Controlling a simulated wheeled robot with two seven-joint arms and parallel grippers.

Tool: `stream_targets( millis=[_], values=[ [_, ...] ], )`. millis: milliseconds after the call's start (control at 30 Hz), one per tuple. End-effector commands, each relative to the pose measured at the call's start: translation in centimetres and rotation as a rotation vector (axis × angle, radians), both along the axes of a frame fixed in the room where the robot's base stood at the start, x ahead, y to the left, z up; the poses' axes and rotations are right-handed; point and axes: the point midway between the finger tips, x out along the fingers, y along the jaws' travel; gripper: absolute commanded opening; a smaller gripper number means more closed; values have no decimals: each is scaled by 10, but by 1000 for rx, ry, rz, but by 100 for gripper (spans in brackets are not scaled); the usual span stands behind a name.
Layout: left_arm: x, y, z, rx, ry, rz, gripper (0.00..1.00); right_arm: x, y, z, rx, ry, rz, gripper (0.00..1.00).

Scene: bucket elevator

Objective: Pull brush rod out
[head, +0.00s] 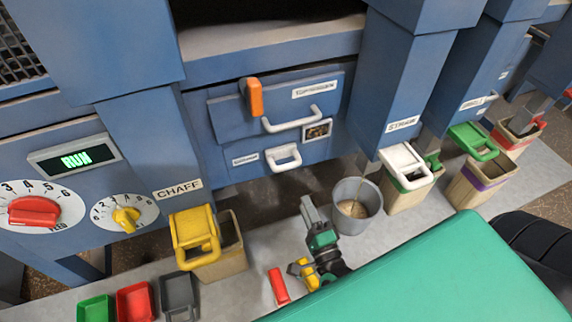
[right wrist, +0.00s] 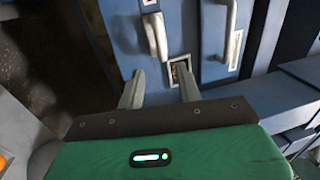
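No part is clearly readable as the brush rod. Two white pull handles show on the blue machine front: an upper one (head: 291,120) on a drawer panel and a smaller lower one (head: 284,158) beside a small label too blurred to read. My right gripper (head: 308,208) is below and in front of them, apart from both. In the right wrist view its two fingers (right wrist: 160,90) are spread with nothing between them. The smaller handle (right wrist: 156,36) and the longer handle (right wrist: 232,34) lie beyond the fingertips. My left gripper is not in view.
An orange lever (head: 254,97) sticks out above the handles. A grey bucket (head: 356,208) stands close right of my gripper. A yellow-topped chaff box (head: 196,236) is at left, a white-topped box (head: 406,166) at right. Small coloured trays and a red piece (head: 278,286) lie on the floor strip.

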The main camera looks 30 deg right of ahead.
Motion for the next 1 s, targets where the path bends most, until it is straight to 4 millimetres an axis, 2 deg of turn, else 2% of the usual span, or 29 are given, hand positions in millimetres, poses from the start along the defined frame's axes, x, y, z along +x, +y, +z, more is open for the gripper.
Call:
stream_targets(
  millis=[167, 700, 1000],
  values=[
    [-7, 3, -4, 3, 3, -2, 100, 20, -2, 6, 0, -3, -1, 36],
    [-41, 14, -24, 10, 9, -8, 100, 112, -9, 22, -2, 0, 1, 36],
    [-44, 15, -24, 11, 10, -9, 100, 132, -10, 23, -2, 2, 1, 36]
  ],
)
